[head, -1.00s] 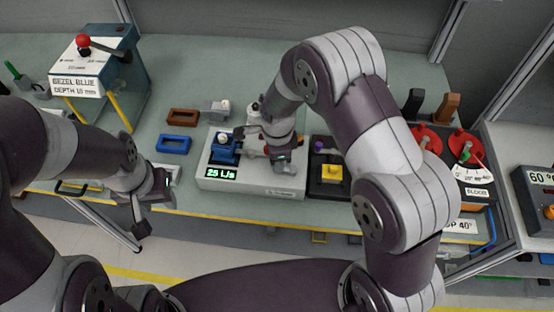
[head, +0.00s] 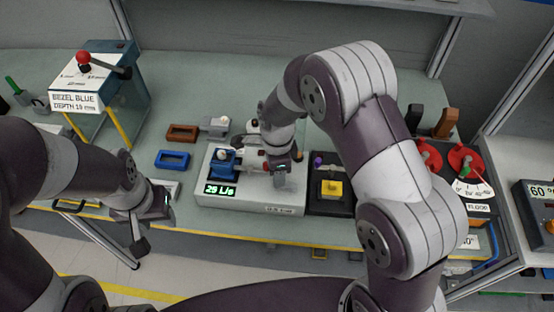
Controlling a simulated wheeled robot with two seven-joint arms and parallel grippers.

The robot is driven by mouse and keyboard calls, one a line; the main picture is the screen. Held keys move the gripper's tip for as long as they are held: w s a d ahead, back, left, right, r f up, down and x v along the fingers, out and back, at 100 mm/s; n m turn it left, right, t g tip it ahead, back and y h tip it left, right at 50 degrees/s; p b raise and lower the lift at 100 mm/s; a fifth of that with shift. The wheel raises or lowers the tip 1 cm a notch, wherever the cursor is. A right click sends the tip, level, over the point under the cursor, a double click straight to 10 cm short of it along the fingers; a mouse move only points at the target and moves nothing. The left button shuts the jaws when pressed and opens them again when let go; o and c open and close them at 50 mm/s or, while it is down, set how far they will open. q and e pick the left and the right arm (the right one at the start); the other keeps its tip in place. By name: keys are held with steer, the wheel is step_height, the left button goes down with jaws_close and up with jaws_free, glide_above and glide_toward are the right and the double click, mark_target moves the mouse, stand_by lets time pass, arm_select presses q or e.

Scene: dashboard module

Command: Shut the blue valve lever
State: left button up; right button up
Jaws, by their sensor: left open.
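The blue valve lever (head: 226,166) with a pale knob stands on the left part of a light grey module (head: 265,201). The module's green display (head: 220,190) seems to read 29 L/s. My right gripper (head: 279,170) is over the module, to the right of the lever. Its fingers are largely hidden, so I cannot tell whether it is open or touches anything. My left gripper (head: 140,230) is open and empty at the bench's front edge, left of the module and apart from it.
A blue frame (head: 172,160) and a brown frame (head: 182,133) lie left of the module. A black unit with a yellow button (head: 331,188) adjoins its right side. Red dials (head: 464,160) stand further right. A bezel box (head: 77,100) stands back left. My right arm covers much of the right bench.

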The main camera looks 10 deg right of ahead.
step_height(320, 180, up, 10)
steer(key=b, duration=0.1)
steer(key=shift+r, duration=0.15)
steer(key=s+d+f+n, duration=0.1)
steer(key=s+d+n, duration=0.4)
steer(key=n, duration=0.4)
steer(key=s+d+f+n+t, duration=0.1)
steer(key=s+d+f+n, duration=0.1)
steer(key=s+d+n, duration=0.3)
steer(key=s+n, duration=0.3)
steer(key=n, duration=0.1)
steer(key=shift+s+f, duration=0.2)
